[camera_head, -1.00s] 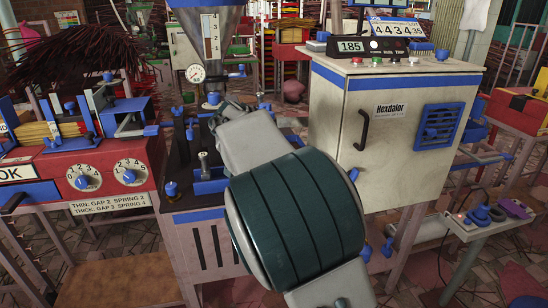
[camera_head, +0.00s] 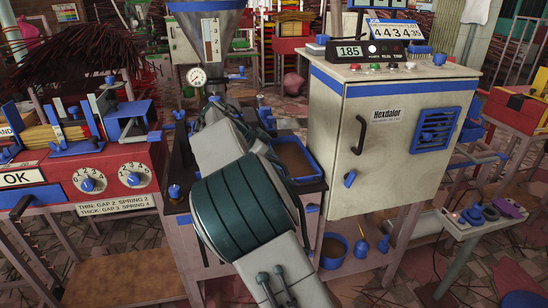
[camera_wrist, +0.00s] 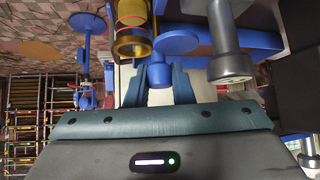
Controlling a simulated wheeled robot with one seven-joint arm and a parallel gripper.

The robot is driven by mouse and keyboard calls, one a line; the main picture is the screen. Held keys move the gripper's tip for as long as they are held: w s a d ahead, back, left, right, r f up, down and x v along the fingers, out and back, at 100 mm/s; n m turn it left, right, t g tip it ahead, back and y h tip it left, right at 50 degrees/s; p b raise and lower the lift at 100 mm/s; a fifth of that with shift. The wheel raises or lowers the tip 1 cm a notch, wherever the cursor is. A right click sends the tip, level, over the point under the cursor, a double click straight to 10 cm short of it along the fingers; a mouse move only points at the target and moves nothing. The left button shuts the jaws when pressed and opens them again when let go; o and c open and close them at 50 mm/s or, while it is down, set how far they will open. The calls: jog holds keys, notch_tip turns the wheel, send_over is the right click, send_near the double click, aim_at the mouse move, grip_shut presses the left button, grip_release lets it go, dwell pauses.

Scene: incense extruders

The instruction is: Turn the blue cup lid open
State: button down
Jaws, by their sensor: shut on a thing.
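In the wrist view, my gripper (camera_wrist: 158,92) has its two dark teal fingers closed around a rounded blue piece (camera_wrist: 157,74). It looks like the blue cup lid, but the fingers and nearby parts hide some of its shape. A brass cylinder (camera_wrist: 131,42) is just above and left of it. A grey metal cylinder (camera_wrist: 230,62) stands close to the right. In the head view, my own arm covers the gripper and the lid, under the hopper (camera_head: 208,42) with its dial gauge (camera_head: 197,76).
A white cabinet (camera_head: 393,140) stands close on the right. A blue tray (camera_head: 293,155) lies between it and my arm. A red machine (camera_head: 95,180) with dials is on the left. The wrist view shows a blue bar (camera_wrist: 190,44) behind the gripped piece.

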jog(key=shift+a+f, duration=0.1)
jog(key=c, duration=1.3)
grip_release()
jog(key=shift+o, duration=0.2)
jog(key=p+v, duration=0.3)
jog(key=v, duration=1)
jog(key=shift+a+r, duration=0.2)
jog(key=shift+r, duration=0.15)
jog(key=shift+s+p, duration=0.1)
jog(key=shift+p, duration=0.2)
